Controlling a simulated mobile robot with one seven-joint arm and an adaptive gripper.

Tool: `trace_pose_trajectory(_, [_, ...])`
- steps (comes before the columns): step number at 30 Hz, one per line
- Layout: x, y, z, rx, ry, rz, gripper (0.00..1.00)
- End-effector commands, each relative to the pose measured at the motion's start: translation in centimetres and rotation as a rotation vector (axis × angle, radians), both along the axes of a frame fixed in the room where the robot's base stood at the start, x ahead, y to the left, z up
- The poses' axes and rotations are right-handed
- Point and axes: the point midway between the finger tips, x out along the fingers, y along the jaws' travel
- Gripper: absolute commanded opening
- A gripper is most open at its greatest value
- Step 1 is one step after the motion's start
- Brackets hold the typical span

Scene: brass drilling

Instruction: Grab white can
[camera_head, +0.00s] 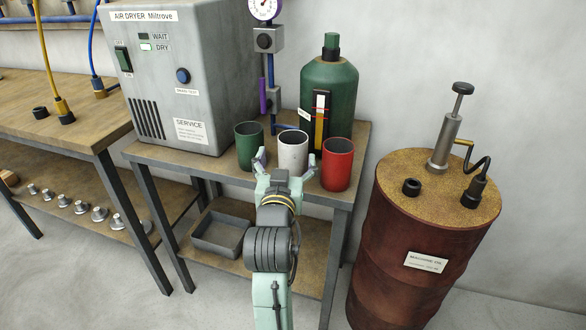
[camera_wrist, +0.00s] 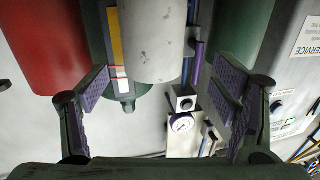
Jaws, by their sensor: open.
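The white can (camera_head: 292,154) stands upright on the workbench between a green can (camera_head: 249,146) and a red can (camera_head: 336,165). It also shows in the wrist view (camera_wrist: 152,40), where the scene looks upside down. My gripper (camera_head: 285,162) is open in front of the white can, and its fingers hide the can's lower part in the head view.
The red can (camera_wrist: 42,45) and green can (camera_wrist: 238,40) flank the white can closely. A large green bottle (camera_head: 329,85) stands behind, the grey air dryer (camera_head: 182,65) to the left. A grey tray (camera_head: 220,234) lies on the lower shelf. A rusty drum (camera_head: 418,240) stands right.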

Motion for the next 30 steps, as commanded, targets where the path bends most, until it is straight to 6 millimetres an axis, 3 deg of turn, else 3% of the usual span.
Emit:
trace_pose_trajectory(8, [2.2,-0.6,0.4,0.0,0.0,-0.003,0.8])
trace_pose_trajectory(17, [6.1,-1.4,0.3,0.0,-0.001,-0.001,0.8])
trace_pose_trajectory(25, [6.4,-1.4,0.2,0.001,-0.002,0.0,0.8])
trace_pose_trajectory(30, [6.4,-1.4,0.2,0.001,-0.002,0.0,0.7])
